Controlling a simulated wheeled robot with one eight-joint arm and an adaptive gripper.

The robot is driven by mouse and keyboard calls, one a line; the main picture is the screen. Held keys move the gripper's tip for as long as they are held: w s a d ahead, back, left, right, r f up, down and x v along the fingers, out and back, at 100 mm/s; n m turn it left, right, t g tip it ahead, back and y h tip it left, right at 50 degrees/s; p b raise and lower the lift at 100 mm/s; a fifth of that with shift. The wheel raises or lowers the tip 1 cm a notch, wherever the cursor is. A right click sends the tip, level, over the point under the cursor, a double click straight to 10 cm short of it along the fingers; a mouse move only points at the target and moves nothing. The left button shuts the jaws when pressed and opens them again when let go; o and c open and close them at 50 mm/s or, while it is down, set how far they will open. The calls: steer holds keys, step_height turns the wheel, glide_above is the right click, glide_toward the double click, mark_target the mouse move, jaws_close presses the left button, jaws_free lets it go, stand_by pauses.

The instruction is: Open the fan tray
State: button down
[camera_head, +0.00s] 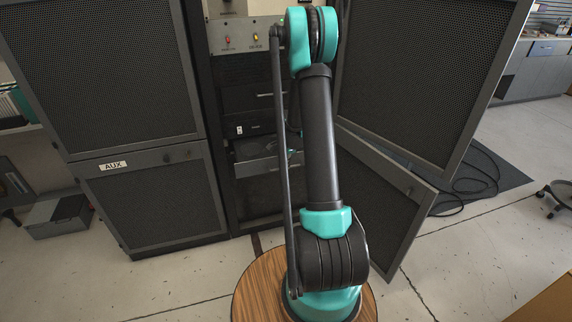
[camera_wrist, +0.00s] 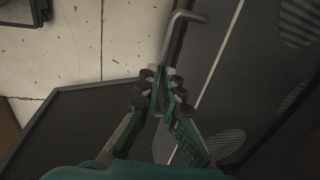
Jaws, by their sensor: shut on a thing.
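The fan tray (camera_head: 270,167) is a grey drawer low in the open middle rack in the head view. It stands out some way from the rack front. In the wrist view, its grey panel (camera_wrist: 232,75) with round hatched fan grilles fills the right side. A bent metal handle (camera_wrist: 181,30) runs along its edge. My gripper (camera_wrist: 168,80) is closed around the lower part of this handle, with its fingers on either side. In the head view my arm hides most of the gripper and part of the tray.
The rack's mesh doors hang open at right, upper (camera_head: 425,70) and lower (camera_head: 375,195). The AUX cabinet (camera_head: 150,195) is closed at left. A dark mesh panel (camera_wrist: 75,125) lies close below my gripper in the wrist view. Cables (camera_head: 475,180) lie on a floor mat at right.

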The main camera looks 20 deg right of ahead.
steer(key=c, duration=1.6)
jaws_free()
steer(key=shift+c, duration=0.2)
step_height(320, 180, up, 12)
steer(key=s, duration=0.2)
steer(key=shift+s+f, duration=0.15)
steer(key=s+a+r+n, duration=0.1)
steer(key=s+a+n, duration=0.2)
steer(key=s+n, duration=0.3)
steer(key=s+a+n+t, duration=0.1)
steer(key=s+a+n, duration=0.2)
steer(key=s, duration=1.1)
steer(key=s+a+r+n+t, duration=0.1)
steer(key=s+a+n, duration=0.3)
steer(key=s+n, duration=0.5)
steer(key=shift+s+r, duration=0.3)
steer(key=shift+s, duration=0.2)
